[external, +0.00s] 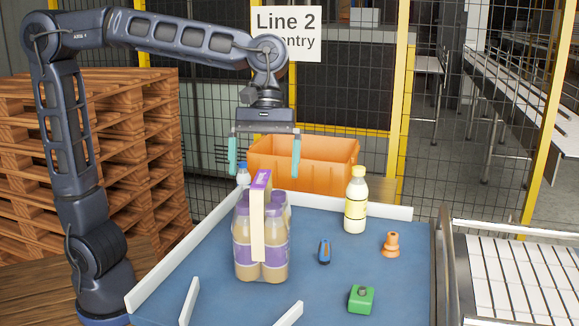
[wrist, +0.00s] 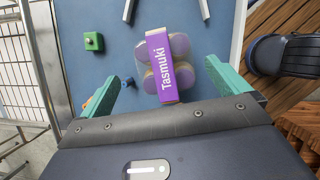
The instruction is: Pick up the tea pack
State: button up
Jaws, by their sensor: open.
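The tea pack (external: 242,240) is a cluster of bottles with tan contents and purple caps and labels, bound by a cream and purple carrier strip. It stands upright on the blue table. In the wrist view the pack (wrist: 164,65) shows from above, its purple strip reading "Tasmuki". My gripper (external: 264,165) is open and empty, pointing down above the pack, with its teal fingers spread wide. In the wrist view, the fingers (wrist: 168,88) lie to the left and right of the pack's near end. I see no contact between them and the pack.
On the blue table (external: 325,285) stand a yellow bottle (external: 356,200), an orange piece (external: 391,244), a dark blue item (external: 324,252) and a green block (external: 361,299). An orange crate (external: 340,165) is behind. White rails (external: 165,265) edge the table. A roller conveyor (external: 520,280) lies right.

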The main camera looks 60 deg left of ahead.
aim_at(261, 177)
jog(key=x, duration=0.5)
jog(key=shift+s+a, duration=0.1)
jog(key=shift+a, duration=0.1)
jog(key=shift+f, duration=0.3)
jog(key=shift+f, duration=0.25)
dwell(0.4)
jog(key=shift+d, duration=0.1)
jog(key=c, duration=1.8)
jog(key=shift+r, duration=0.25)
